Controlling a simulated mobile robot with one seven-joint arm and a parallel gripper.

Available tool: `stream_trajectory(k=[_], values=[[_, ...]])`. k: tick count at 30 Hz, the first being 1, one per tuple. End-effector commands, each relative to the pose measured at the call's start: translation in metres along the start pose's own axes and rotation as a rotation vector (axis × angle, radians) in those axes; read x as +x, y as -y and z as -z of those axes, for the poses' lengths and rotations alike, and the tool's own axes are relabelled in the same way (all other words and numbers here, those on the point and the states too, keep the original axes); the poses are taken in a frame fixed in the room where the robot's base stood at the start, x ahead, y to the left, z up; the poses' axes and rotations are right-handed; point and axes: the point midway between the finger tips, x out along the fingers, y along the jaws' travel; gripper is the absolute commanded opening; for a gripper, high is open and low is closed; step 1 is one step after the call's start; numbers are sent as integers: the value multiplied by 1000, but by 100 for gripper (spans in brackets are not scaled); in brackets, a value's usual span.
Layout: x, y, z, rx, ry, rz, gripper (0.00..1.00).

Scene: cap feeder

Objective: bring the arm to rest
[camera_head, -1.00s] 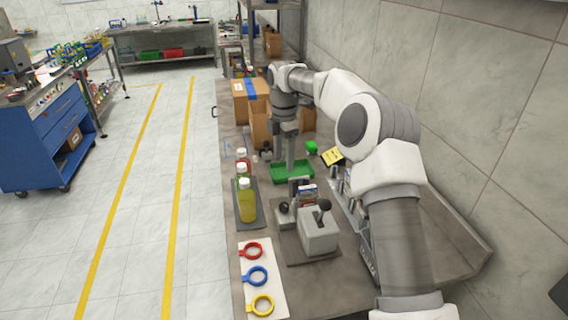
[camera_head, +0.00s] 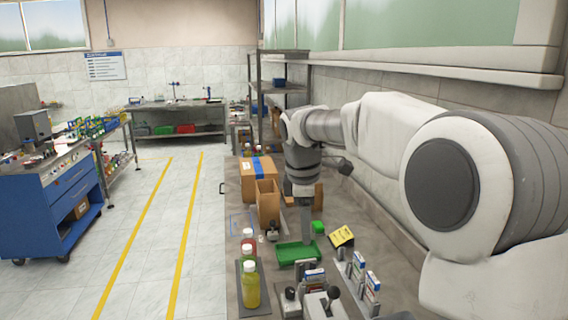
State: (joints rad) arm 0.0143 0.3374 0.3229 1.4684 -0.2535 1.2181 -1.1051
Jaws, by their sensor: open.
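My arm reaches in from the right over the workbench (camera_head: 238,200). My gripper (camera_head: 306,236) points down above the green tray (camera_head: 290,256), with its fingers just over or inside the tray's far right part. The gap between the fingers is too small to make out from here, and no held object shows. A small green block (camera_head: 318,227) stands just right of the gripper.
Capped bottles, one yellow (camera_head: 250,284), stand at the bench's left edge. Cardboard boxes (camera_head: 257,182) stand behind the gripper. A yellow note (camera_head: 341,236) and small upright boxes (camera_head: 372,287) lie right. A lever device (camera_head: 322,305) is in front.

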Motion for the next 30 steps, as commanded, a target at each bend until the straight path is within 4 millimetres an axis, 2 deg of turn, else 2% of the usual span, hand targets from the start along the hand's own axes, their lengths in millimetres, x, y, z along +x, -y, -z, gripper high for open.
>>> stream_trajectory(k=[1,6,15,23,30], values=[[-10,11,-7,51,5,-16,69],[-34,46,-29,251,2,-62,69],[-60,116,-68,625,-43,-131,69],[-63,180,-98,962,-126,-172,69],[-51,237,-116,1263,-234,-180,69]])
